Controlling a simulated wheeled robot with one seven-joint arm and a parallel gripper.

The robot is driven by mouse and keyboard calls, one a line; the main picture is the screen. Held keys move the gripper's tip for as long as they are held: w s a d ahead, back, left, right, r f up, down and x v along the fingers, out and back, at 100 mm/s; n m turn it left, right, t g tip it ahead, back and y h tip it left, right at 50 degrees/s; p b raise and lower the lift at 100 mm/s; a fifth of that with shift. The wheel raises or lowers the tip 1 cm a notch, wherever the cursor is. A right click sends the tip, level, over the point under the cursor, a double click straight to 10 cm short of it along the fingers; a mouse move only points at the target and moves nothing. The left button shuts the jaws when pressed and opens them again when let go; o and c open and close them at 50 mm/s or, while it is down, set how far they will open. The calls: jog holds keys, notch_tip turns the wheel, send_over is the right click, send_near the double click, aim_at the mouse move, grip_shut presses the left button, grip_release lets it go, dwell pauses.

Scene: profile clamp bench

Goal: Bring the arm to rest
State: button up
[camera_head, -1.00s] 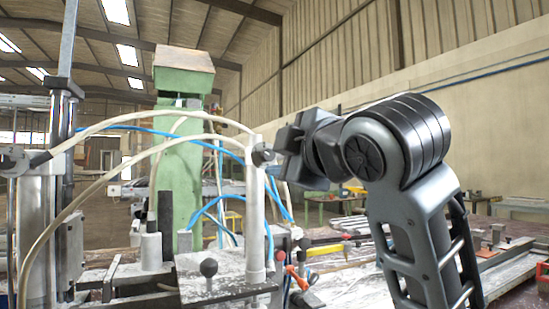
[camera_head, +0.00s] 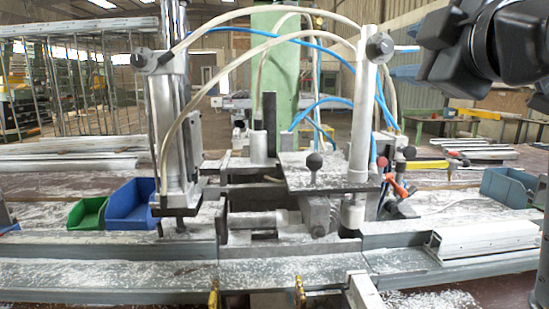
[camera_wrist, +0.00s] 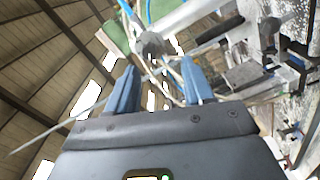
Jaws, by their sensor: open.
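My gripper (camera_wrist: 158,64) is open, with its two blue fingers apart in the wrist view. Nothing is held between them. In the head view the dark end of my arm hangs at the upper right, above the bench, with most of the arm out of frame. A clamp post with a dark knob (camera_head: 380,47) stands just left of it in that view. In the wrist view a grey knob (camera_wrist: 150,43) and hoses show beyond the fingertips; I cannot tell whether anything touches.
The clamp machine (camera_head: 325,172) fills the middle, with hoses arching over it. A blue bin (camera_head: 130,204) and a green bin (camera_head: 87,217) stand left; another bin (camera_head: 508,186) stands right. A white profile (camera_head: 485,238) lies on the right rail. A green column (camera_head: 275,75) rises behind.

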jog(key=s+a+f+m, duration=0.1)
jog(key=s+f+m, duration=0.2)
jog(key=f, duration=0.8)
jog(key=s+a+f+m+g, duration=0.1)
jog(key=s+f+m, duration=0.25)
jog(key=f, duration=0.65)
jog(key=s+a+f+m, duration=0.15)
jog(key=f+m, duration=0.25)
jog(key=f, duration=0.7)
jog(key=s+d+f+m, duration=0.1)
jog(key=s+f, duration=0.2)
jog(key=s, duration=0.7)
jog(key=s+d+f+m+g, duration=0.1)
jog(key=s+f, duration=0.3)
jog(key=s, duration=0.7)
jog(key=s+d+f+m+g, duration=0.1)
jog(key=s+f, duration=0.3)
jog(key=s, duration=0.7)
jog(key=shift+s+d, duration=0.2)
jog(key=shift+d, duration=0.15)
jog(key=shift+m, duration=0.25)
